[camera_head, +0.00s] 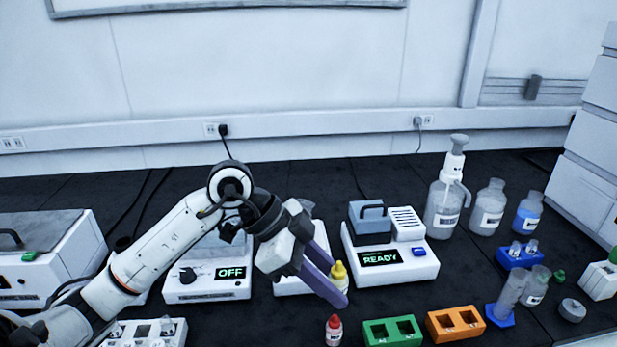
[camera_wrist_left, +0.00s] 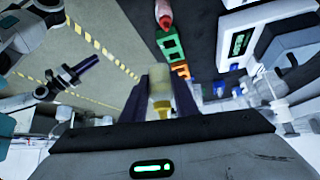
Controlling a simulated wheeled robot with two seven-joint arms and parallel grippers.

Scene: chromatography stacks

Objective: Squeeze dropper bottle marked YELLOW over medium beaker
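The dropper bottle with the yellow cap (camera_head: 339,272) is between the fingers of my left gripper (camera_head: 325,277), upright, behind the red-capped bottle. In the left wrist view the bottle (camera_wrist_left: 160,88) fills the gap between both fingers, its yellow tip toward the camera; the gripper looks shut on it. Its label cannot be read. Clear glass vessels stand at the right, including a small beaker (camera_head: 536,287) and a tall cylinder (camera_head: 509,294); I cannot tell which vessel is the medium beaker. My right gripper (camera_wrist_left: 80,68) shows only in the left wrist view; its opening is unclear.
A red-capped bottle (camera_head: 333,330), a green rack (camera_head: 392,331) and an orange rack (camera_head: 455,323) stand in front. A device reading READY (camera_head: 408,267) and another reading OFF (camera_head: 207,285) stand behind. Tall bottles (camera_head: 447,207) stand at back right.

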